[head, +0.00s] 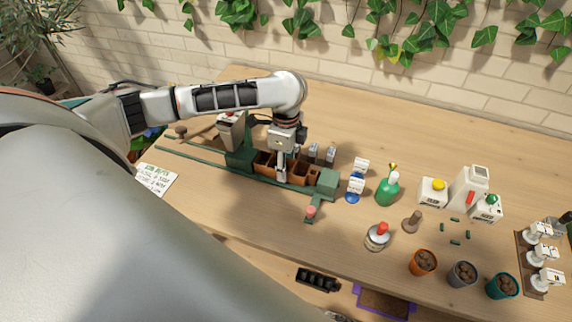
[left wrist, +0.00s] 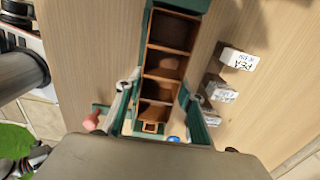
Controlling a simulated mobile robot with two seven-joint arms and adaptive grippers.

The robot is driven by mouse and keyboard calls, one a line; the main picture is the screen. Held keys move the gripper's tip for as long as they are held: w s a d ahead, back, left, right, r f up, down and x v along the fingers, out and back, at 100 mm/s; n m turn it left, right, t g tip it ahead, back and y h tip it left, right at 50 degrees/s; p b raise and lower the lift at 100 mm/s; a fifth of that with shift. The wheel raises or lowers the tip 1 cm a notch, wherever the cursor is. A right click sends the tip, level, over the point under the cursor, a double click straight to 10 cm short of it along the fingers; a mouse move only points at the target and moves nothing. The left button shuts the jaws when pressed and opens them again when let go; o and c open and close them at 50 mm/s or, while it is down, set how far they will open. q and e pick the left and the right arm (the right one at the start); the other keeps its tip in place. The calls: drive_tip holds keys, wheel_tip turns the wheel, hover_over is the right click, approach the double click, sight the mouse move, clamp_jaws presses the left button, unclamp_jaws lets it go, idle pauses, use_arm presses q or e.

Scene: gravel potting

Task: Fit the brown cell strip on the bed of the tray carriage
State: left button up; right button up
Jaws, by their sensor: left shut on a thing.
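The brown cell strip (head: 264,162) lies lengthwise between the green end blocks of the tray carriage (head: 327,184) in the head view. In the left wrist view the strip (left wrist: 171,33) is a row of open, empty-looking cells, with a green end block of the carriage (left wrist: 184,4) at its far end. My left gripper (head: 281,178) comes down from above over the strip. Its fingers (left wrist: 155,100) straddle the near part of the strip, shut on it. Whether the strip's underside rests fully on the bed is hidden. My right gripper is not seen.
Small labelled white blocks (left wrist: 237,59) stand beside the carriage. A green bottle (head: 388,190), a red-topped device (head: 377,236) and several pots (head: 424,262) stand to the right. A green rail (head: 196,163) runs left from the carriage.

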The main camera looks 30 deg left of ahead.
use_arm(q)
drive_tip(key=o, duration=1)
drive_tip(key=o, duration=0.4)
drive_tip(key=shift+r, duration=3.5)
